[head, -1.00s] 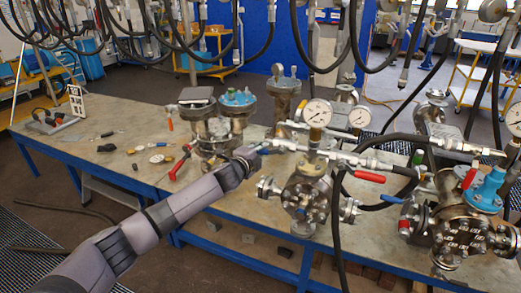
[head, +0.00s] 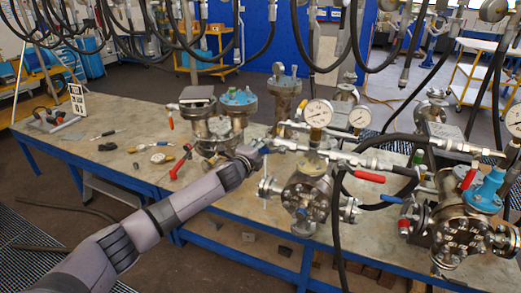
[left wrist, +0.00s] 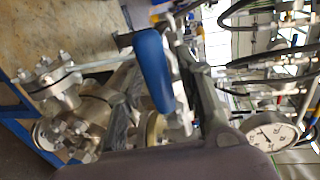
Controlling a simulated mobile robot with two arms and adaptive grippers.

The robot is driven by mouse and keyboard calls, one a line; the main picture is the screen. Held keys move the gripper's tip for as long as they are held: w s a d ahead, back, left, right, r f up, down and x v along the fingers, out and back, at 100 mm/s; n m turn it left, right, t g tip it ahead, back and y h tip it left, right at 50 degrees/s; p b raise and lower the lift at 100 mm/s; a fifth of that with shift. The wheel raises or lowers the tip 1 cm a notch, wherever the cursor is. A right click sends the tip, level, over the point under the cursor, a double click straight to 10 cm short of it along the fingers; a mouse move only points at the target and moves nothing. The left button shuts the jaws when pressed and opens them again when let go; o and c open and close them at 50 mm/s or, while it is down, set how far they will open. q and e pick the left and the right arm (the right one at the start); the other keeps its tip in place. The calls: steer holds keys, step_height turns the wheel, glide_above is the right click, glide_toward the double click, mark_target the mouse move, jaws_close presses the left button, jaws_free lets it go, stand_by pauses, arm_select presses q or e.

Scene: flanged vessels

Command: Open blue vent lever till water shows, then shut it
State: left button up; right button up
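A blue lever (left wrist: 153,70) stands large in the middle of the left wrist view. It lies between the dark fingers of my left gripper (left wrist: 158,95), which look spread apart; I cannot tell whether they touch it. In the head view my left gripper (head: 262,147) is at the upper left of the middle flanged vessel (head: 306,193), beside the pipe run. The lever is mostly hidden there by the gripper. A pressure gauge (head: 318,113) stands above this vessel and also shows in the left wrist view (left wrist: 270,136). No water shows. My right gripper is out of view.
Another vessel with a blue top (head: 238,97) stands close behind my left arm. A red-handled tool (head: 178,165) and small parts lie on the bench (head: 120,170). A vessel with a blue cap (head: 488,190) and black hoses crowd the right. More hoses hang overhead.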

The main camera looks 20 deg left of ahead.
arm_select(q)
steer(key=shift+o, duration=0.3)
steer(key=s+r, duration=0.2)
steer(key=s, duration=0.9)
steer(key=shift+s+a+r, duration=0.2)
steer(key=shift+s, duration=0.2)
stand_by(0.8)
